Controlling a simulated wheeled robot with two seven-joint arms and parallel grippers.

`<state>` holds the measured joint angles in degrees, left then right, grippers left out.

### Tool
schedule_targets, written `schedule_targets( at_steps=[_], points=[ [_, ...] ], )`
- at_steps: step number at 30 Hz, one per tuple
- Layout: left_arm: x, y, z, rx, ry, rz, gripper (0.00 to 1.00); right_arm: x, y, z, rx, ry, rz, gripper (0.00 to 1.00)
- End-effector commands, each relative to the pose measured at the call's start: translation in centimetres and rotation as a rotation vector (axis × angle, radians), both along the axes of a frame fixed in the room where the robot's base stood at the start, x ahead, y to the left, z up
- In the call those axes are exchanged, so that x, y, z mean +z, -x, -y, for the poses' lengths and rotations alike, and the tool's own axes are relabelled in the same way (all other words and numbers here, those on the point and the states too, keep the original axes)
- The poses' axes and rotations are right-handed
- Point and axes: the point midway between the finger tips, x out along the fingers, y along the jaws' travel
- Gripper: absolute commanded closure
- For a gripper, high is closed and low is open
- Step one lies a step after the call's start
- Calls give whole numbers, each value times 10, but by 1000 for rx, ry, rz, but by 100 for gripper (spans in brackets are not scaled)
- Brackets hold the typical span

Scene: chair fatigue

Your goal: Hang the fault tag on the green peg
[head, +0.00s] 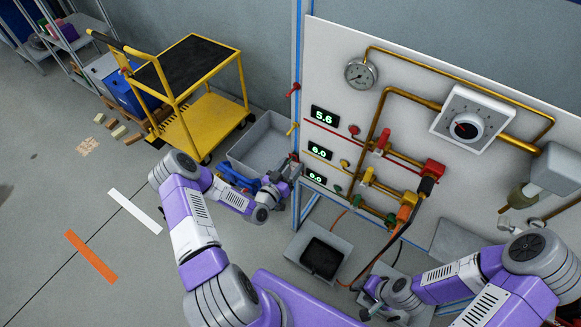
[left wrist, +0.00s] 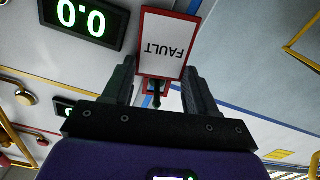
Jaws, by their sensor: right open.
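The fault tag (left wrist: 163,45) is a white card with a red border, its word FAULT upside down in the left wrist view. A small dark green peg (left wrist: 157,98) shows at the tag's red tab end; the tag seems to hang on it, though the contact is partly hidden. My left gripper (left wrist: 159,70) has its fingers apart, one on each side of the tag. In the head view my left gripper (head: 290,168) is at the panel's left edge, covering the peg and tag. My right gripper (head: 368,301) is open, low at the front right.
The white panel (head: 400,70) carries pipes, valves, a gauge and displays. A red peg (head: 293,89) and a yellow peg (head: 292,128) stick out above my left gripper. A grey bin (head: 262,140) and a yellow cart (head: 190,125) stand behind; a grey tray (head: 340,243) is below.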

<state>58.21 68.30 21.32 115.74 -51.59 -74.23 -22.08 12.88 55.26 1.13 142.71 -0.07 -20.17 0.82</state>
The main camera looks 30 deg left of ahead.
Motion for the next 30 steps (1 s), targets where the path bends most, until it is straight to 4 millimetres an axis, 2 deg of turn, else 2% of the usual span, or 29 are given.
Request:
schedule_targets(
  at_steps=[1,5,6,20,23,30],
  points=[
    [0,0,0,0,0,0,35,0,0,0,0,0,0,57],
    [0,0,0,0,0,0,15,0,0,0,0,0,0,57],
    [0,0,0,-1,0,0,13,0,0,0,0,0,0,57],
    [0,3,3,-7,3,-1,13,1,0,0,0,0,0,57],
    [0,14,2,-7,4,-4,13,3,0,0,0,0,0,57],
    [0,54,-5,1,2,-3,13,10,0,0,0,0,0,57]
  ],
)
